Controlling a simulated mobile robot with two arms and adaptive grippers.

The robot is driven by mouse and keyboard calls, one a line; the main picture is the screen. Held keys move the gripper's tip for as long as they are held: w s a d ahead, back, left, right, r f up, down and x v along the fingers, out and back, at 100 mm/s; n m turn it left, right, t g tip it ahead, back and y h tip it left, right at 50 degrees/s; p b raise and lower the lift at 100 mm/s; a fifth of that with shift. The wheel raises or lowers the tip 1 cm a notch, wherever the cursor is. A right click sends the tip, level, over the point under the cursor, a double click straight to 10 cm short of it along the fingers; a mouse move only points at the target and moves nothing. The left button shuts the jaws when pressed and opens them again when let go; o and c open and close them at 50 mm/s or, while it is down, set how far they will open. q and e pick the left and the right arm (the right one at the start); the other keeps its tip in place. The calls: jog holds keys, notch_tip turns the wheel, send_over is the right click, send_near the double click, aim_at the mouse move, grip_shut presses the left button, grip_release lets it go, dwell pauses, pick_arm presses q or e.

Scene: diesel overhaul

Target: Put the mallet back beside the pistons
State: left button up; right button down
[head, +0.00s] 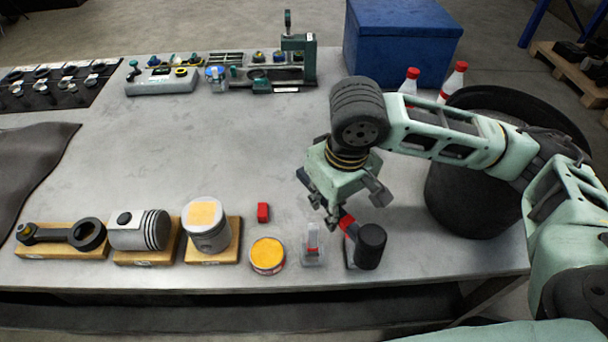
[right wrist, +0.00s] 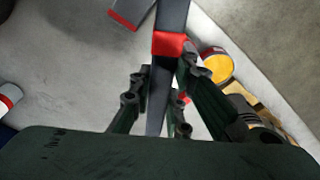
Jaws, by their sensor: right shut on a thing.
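The mallet has a black cylindrical head (head: 370,246) and a dark handle with a red band; it is near the front edge of the table at right. My right gripper (head: 333,212) is shut on its handle. In the right wrist view the handle (right wrist: 160,85) runs between the fingers (right wrist: 156,108). I cannot tell if the head touches the table. Two pistons are at the front left: one on its side (head: 138,231), one upright with a yellowish top (head: 206,226), each on a wooden block. My left gripper is not in view.
Between the pistons and mallet stand an orange-topped tin (head: 267,254), a red block (head: 263,212) and a small clear holder (head: 313,250). A connecting rod (head: 62,234) lies far left. A black bin (head: 470,185) stands right of the table. The table's middle (head: 190,145) is clear.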

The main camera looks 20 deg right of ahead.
jog(key=w+a+f+n+y+p, duration=0.1)
jog(key=w+f+n+p, duration=0.1)
jog(key=w+n, duration=0.3)
jog(key=w+a+f+n+p, duration=0.1)
jog(key=w+n+p, duration=0.2)
jog(key=w+n, duration=0.2)
jog(key=f+b, duration=0.2)
jog(key=f+n+b, duration=0.1)
jog(key=f+b, duration=0.2)
jog(key=w+f+n+g+b, duration=0.1)
jog(key=f+b, duration=0.1)
jog(key=shift+a+f+y, duration=0.2)
jog(key=shift+f+y, duration=0.2)
jog(key=shift+f, duration=0.35)
jog(key=shift+p, duration=0.45)
jog(key=shift+f, duration=0.1)
